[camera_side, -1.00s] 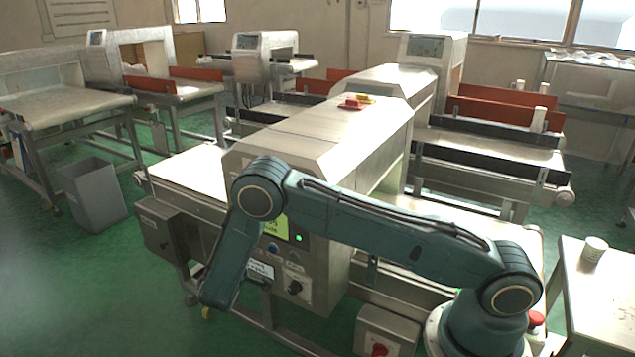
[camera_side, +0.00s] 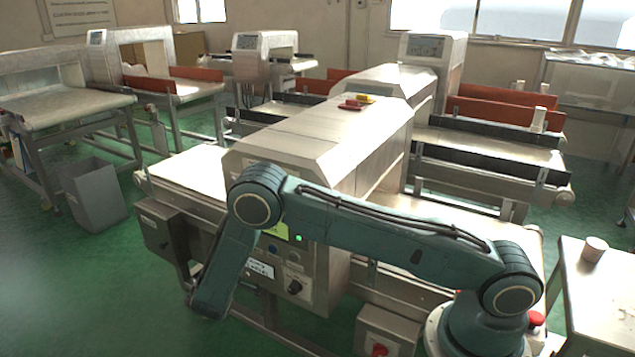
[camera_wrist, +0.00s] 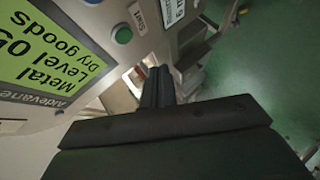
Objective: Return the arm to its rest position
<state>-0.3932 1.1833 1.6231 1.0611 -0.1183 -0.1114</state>
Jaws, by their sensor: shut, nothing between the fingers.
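My gripper (camera_wrist: 158,85) shows in the wrist view as dark fingers pressed together with nothing between them. It is close to the control panel of the metal detector, whose green-yellow screen (camera_wrist: 45,50) reads "Metal Level 05 Dry goods". A green button (camera_wrist: 122,34) sits beside the screen. In the side view my teal arm reaches left across the front of the metal detector (camera_side: 330,135), with its forearm angled down to the left. My gripper's fingers cannot be made out there.
A grey bin (camera_side: 95,195) stands on the green floor at left. A side table (camera_side: 600,290) with a cup (camera_side: 594,250) is at right. A red button box (camera_side: 385,332) is low in front.

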